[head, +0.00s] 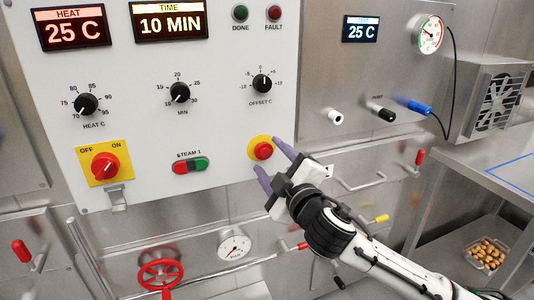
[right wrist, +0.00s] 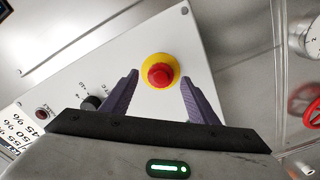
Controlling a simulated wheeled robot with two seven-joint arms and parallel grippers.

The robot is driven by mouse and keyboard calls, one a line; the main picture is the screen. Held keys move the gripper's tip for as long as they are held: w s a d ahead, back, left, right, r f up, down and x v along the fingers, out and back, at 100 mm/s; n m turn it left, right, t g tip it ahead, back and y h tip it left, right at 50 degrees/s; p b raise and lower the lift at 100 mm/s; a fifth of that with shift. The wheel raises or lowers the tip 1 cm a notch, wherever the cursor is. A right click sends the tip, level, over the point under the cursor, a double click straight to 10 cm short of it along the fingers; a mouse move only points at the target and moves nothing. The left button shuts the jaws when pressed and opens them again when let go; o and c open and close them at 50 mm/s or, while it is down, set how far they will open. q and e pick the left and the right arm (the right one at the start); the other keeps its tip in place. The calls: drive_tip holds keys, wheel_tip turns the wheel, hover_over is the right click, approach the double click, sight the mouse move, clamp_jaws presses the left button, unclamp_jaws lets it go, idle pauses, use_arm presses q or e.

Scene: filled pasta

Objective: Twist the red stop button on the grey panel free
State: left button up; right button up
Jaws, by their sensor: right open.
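The red stop button (head: 263,151) sits on a round yellow base near the right edge of the light grey panel (head: 225,110). My right gripper (head: 267,160) is at the button, with its purple fingers spread to either side of it. In the right wrist view the red button (right wrist: 161,76) on its yellow disc lies between and beyond the two fingertips (right wrist: 160,82). The fingers are open, with a gap on both sides of the button, and hold nothing. My left gripper is not in view.
The panel also carries a red-and-yellow off/on switch (head: 105,166), a steam rocker (head: 190,165) and several black knobs. Below are a red valve wheel (head: 160,273), a gauge (head: 234,247) and a door handle (head: 355,182). A steel counter (head: 510,175) stands at right.

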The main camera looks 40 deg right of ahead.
drive_tip(key=shift+x, duration=1.25)
drive_tip(key=c, duration=1)
drive_tip(key=shift+c, duration=0.4)
